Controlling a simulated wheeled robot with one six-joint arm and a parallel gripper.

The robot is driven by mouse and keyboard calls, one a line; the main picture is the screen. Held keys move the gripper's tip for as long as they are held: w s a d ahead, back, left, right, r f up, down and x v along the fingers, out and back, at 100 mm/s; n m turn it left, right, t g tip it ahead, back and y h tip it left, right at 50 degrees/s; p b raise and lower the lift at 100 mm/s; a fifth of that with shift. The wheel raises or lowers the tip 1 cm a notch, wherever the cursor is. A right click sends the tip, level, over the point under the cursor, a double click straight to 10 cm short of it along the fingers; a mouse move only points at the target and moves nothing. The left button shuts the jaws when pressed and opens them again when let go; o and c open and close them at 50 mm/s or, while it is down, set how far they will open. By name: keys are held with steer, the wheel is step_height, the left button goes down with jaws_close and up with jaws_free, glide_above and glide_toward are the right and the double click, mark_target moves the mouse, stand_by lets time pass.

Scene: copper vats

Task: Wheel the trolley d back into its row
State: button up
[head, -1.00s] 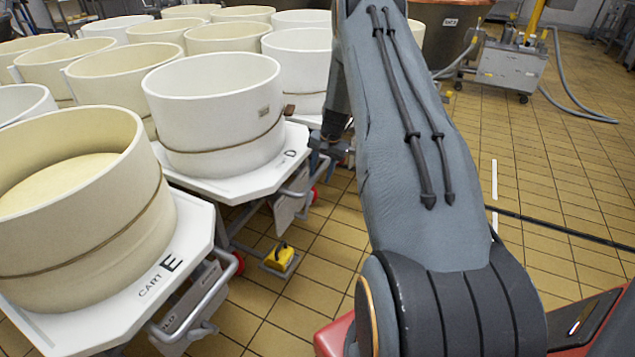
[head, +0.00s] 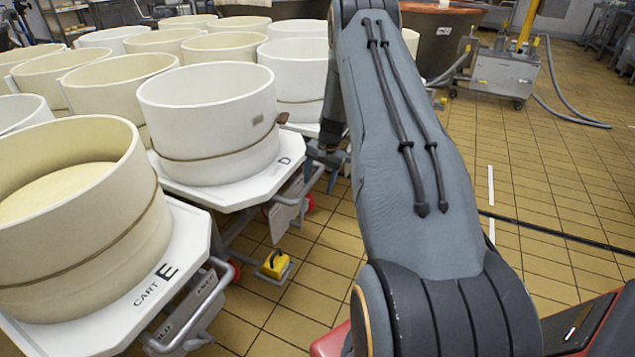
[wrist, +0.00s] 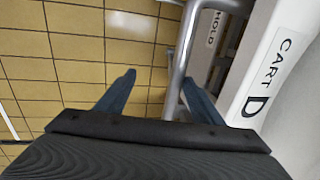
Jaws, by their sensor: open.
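Trolley d (head: 284,163), marked CART D, is a white platform on a metal frame and carries a round white vat (head: 208,118). Its label panel (wrist: 272,70) fills the right of the wrist view. Its grey tubular handle (wrist: 182,48) runs down the wrist view between my two fingers, closer to the right finger. My gripper (wrist: 160,92) is open and not closed on the handle. In the head view my gripper (head: 335,175) is beside trolley d's front edge, partly hidden by my arm.
Trolley E (head: 190,250) with a cream vat (head: 85,225) stands nearer on the left. More vats (head: 120,88) stand in rows behind. A yellow pedal (head: 276,263) sits low between trolleys. A wheeled metal machine (head: 500,75) with hose is at the back right. Tiled floor (head: 555,185) at right is clear.

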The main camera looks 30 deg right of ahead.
steer(key=shift+o, duration=0.4)
steer(key=shift+s+d, duration=0.4)
steer(key=shift+d, duration=0.1)
steer(key=shift+s+d, duration=0.15)
steer(key=shift+d, duration=0.1)
steer(key=shift+c, duration=1.2)
step_height(320, 180, up, 8)
steer(key=s, duration=0.1)
steer(key=shift+d+f+p, duration=0.2)
steer(key=shift+d+p, duration=0.05)
steer(key=shift+p, duration=0.05)
steer(key=shift+s, duration=0.1)
